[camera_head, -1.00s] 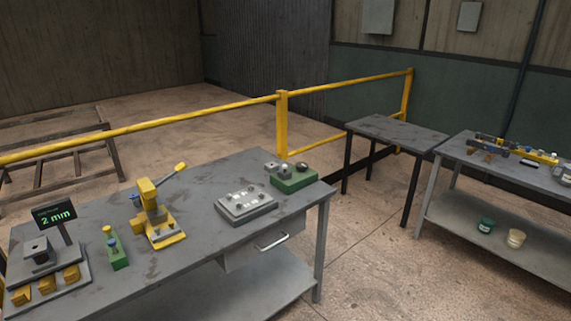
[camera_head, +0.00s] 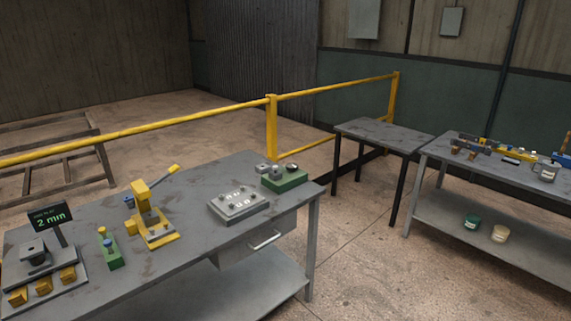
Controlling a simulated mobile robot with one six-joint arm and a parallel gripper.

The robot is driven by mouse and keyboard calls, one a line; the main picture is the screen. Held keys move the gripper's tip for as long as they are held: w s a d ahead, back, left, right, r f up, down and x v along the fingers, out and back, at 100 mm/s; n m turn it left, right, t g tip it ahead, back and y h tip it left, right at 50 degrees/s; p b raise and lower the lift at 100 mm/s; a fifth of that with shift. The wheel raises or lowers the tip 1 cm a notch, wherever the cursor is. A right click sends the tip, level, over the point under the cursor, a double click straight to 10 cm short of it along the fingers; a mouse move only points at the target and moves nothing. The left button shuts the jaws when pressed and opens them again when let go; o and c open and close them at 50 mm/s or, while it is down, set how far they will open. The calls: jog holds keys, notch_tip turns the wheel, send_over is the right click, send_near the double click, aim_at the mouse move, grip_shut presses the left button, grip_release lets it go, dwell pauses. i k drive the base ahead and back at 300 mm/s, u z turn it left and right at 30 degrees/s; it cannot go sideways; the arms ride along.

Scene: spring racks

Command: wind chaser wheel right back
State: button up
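I cannot pick out a chaser wheel for certain. A green block (camera_head: 285,181) at the back right of the near bench carries small grey parts and a dark round part, too small to make out. A grey plate with several knobs (camera_head: 238,205) lies left of it. A yellow lever press (camera_head: 150,215) stands mid-bench, its lever raised to the right. A grey fixture with yellow blocks (camera_head: 40,275) and a "2 min" display (camera_head: 49,217) are at the left end. My gripper is not in view.
The near bench (camera_head: 185,262) has a drawer (camera_head: 255,243) and lower shelf. A yellow railing (camera_head: 180,118) runs behind it. An empty table (camera_head: 385,134) and a bench with tools (camera_head: 490,175) stand right, with two pots (camera_head: 473,222) on its shelf. Floor between is clear.

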aim_at(291, 167)
jog(key=i, duration=0.95)
